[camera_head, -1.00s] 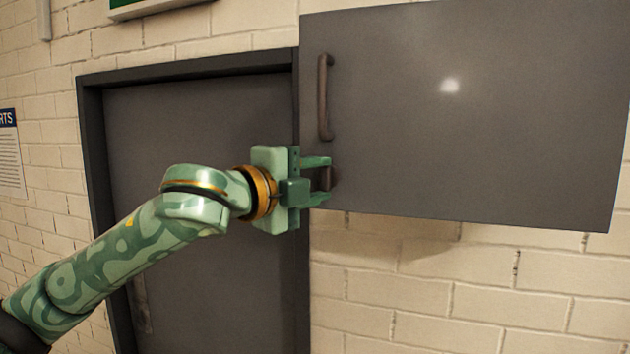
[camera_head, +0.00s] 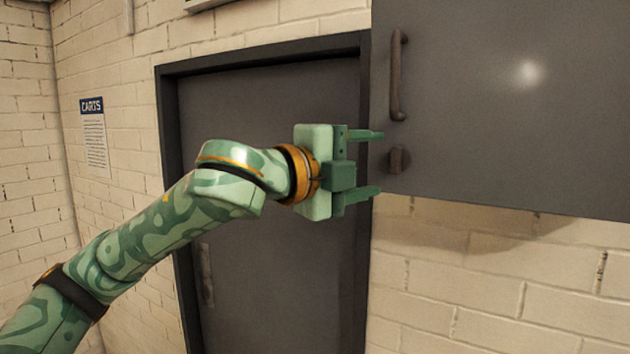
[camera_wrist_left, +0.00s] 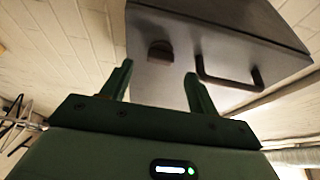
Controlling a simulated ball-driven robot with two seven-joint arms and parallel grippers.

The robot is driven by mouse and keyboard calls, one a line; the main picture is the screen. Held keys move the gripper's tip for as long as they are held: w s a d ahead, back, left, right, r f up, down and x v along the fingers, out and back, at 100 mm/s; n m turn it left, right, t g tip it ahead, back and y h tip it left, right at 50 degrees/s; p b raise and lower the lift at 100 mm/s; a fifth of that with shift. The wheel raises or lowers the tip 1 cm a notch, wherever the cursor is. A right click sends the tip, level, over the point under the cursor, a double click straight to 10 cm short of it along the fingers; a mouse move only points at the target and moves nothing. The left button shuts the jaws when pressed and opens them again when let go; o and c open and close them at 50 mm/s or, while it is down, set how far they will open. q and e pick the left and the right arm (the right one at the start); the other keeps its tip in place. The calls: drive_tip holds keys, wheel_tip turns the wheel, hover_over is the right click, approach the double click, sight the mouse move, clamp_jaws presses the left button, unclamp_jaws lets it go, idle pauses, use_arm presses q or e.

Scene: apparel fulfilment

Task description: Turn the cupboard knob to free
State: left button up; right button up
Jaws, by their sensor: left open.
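The cupboard knob (camera_head: 397,160) is a small dark block near the lower left corner of the grey wall cupboard (camera_head: 500,130). It also shows in the left wrist view (camera_wrist_left: 160,52), beyond and between the fingers. My left gripper (camera_head: 380,163) is open, its fingers pointing at the cupboard with one above and one below the level of the knob. The knob appears free of the fingers, just past their tips. In the left wrist view the gripper (camera_wrist_left: 158,82) is empty. My right gripper is not in view.
A dark bar handle (camera_head: 397,75) stands upright on the cupboard door above the knob. A grey door (camera_head: 270,110) in a dark frame is behind my left arm. A notice (camera_head: 93,135) hangs on the brick wall at left.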

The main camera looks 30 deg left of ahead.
use_arm(q)
drive_tip(key=b+v, duration=0.2)
drive_tip(key=v, duration=1)
